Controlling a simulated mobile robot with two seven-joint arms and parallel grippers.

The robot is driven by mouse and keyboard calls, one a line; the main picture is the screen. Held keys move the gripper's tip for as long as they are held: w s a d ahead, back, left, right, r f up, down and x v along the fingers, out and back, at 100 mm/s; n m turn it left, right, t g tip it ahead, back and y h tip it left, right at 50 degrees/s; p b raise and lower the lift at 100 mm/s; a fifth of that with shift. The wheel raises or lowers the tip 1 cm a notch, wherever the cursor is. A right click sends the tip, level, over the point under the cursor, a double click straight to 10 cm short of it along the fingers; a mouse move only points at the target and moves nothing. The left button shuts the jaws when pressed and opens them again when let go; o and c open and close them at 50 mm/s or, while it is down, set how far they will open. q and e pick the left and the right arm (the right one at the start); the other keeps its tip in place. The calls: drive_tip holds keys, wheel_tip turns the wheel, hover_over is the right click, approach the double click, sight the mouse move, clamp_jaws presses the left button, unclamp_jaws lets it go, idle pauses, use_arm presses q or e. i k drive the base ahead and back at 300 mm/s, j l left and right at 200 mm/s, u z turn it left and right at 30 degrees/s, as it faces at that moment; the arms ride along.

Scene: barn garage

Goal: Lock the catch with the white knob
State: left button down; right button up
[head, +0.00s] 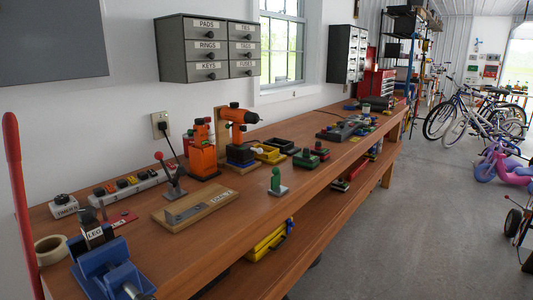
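I cannot make out a catch with a white knob for certain. A wooden board (222,197) with a grey metal strip (184,213) and a small unreadable label lies near the front of the workbench (240,232). Behind its left end stands a dark lever fixture with a red ball knob (159,156), its lever tilted up to the left. Neither of my grippers is in view.
A blue vise (104,272), tape roll (50,248) and power strip (130,188) crowd the bench's left end. Orange tools (203,158) stand behind the board. Grey drawers (207,49) hang above. Bare bench lies right of the green piece; open floor (410,225) lies beyond the front edge.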

sight(260, 151)
drive_tip(key=i+l, duration=0.3)
drive_tip(key=i+l+u, duration=0.1)
drive_tip(key=i+l, duration=0.15)
drive_tip(key=l, duration=0.25)
drive_tip(key=i+l, duration=0.3)
drive_tip(key=l, duration=0.15)
drive_tip(key=i+l+u, duration=0.1)
drive_tip(key=i+l, duration=0.15)
drive_tip(key=l, duration=0.15)
drive_tip(key=i+l, duration=0.3)
drive_tip(key=l, duration=0.15)
